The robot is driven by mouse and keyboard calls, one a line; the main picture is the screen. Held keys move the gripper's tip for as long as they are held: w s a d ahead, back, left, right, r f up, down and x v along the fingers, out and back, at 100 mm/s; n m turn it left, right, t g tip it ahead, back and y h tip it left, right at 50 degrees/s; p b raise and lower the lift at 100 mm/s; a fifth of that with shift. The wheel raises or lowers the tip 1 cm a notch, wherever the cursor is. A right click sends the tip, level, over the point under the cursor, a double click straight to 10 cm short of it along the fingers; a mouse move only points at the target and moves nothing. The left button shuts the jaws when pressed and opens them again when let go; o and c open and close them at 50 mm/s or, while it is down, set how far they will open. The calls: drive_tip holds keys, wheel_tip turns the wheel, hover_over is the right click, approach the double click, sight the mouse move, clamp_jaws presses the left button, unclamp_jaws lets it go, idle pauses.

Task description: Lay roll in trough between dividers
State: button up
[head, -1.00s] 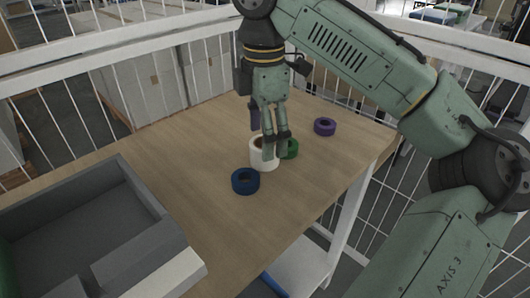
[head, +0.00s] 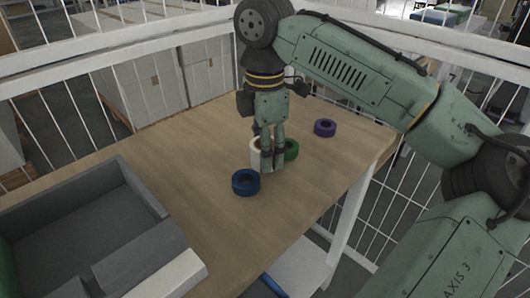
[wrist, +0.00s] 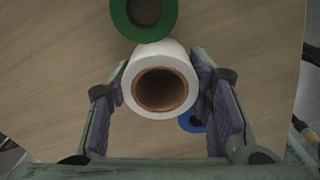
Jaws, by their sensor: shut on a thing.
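A white roll (head: 255,158) with a brown cardboard core stands upright on the wooden table. My gripper (head: 267,160) points down over it, with its fingers at the roll's sides. In the wrist view the roll (wrist: 160,82) sits between the two padded fingers, and my gripper (wrist: 165,95) is shut on it. The grey trough (head: 90,180) is at the lower left, with grey divider blocks (head: 140,262) in its near part. Part of the trough is cut off by the picture's edge.
A green roll (head: 291,149) stands close beside the white roll. A blue roll (head: 245,182) lies in front of it, and a purple roll (head: 325,128) lies to the right. Bare tabletop (head: 190,165) separates the rolls from the trough. White wire fencing surrounds the table.

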drive_tip(key=c, duration=0.6)
drive_tip(key=shift+o, duration=0.2)
drive_tip(key=shift+r, duration=0.1)
